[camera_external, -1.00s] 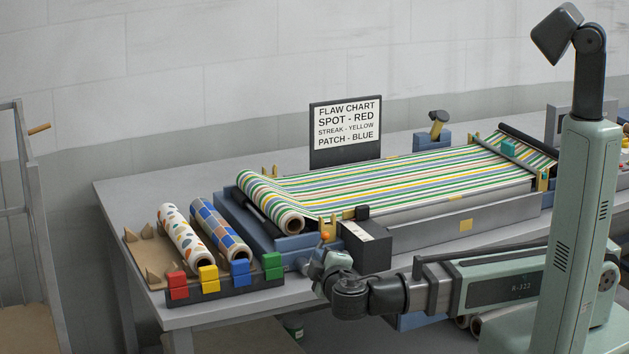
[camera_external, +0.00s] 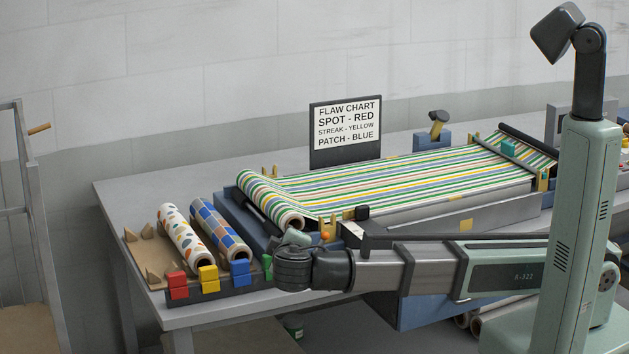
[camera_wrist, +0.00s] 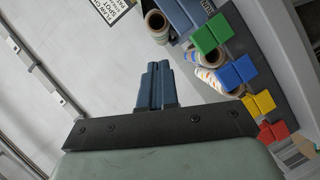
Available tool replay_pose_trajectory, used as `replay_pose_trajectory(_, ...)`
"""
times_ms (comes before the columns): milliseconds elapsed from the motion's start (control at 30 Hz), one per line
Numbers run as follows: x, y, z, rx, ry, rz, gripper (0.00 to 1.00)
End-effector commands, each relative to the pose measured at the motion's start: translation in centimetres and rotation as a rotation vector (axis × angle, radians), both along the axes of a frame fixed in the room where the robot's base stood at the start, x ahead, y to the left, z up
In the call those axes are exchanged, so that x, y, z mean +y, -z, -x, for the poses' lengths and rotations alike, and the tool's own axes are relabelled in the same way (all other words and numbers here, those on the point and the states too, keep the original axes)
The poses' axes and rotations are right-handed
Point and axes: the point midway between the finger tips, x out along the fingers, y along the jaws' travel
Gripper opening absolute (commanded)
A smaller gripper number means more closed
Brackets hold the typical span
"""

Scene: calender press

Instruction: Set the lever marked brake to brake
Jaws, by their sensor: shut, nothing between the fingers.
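The small orange knob (camera_external: 325,236) of a lever shows at the front left of the press, just above my arm. The lever's shaft is mostly hidden, and I cannot read a brake marking. A dark box with a white label (camera_external: 352,229) stands right of the knob; its print is too small to read. My gripper (camera_wrist: 157,66) is shut and empty, its two blue fingers side by side in the wrist view. In the outside view my wrist is in front of the press's left end, left of the knob, and the fingertips are not clear.
The striped roll (camera_external: 270,200) lies on the press (camera_external: 490,212) behind my wrist. A rack with red (camera_external: 177,285), yellow (camera_external: 209,279), blue (camera_external: 241,273) and green blocks (camera_wrist: 211,33) is at the left, the green one partly covered by my wrist. Two patterned rolls (camera_external: 184,234) lie behind it.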

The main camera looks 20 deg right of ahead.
Motion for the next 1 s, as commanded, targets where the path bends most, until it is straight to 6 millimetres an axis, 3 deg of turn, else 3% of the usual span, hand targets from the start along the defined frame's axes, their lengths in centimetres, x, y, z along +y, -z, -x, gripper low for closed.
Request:
replay_pose_trajectory(33,1.0,0.3,0.2,0.027,0.036,-0.016,0.00)
replay_pose_trajectory(200,-0.6,1.3,1.2,0.061,0.129,-0.053,0.00)
replay_pose_trajectory(367,-1.3,1.6,0.6,0.053,0.146,-0.068,0.00)
replay_pose_trajectory(900,-5.5,4.2,-6.7,0.052,0.145,-0.066,0.00)
replay_pose_trajectory(1000,-6.7,4.9,-7.2,0.053,0.143,-0.065,0.00)
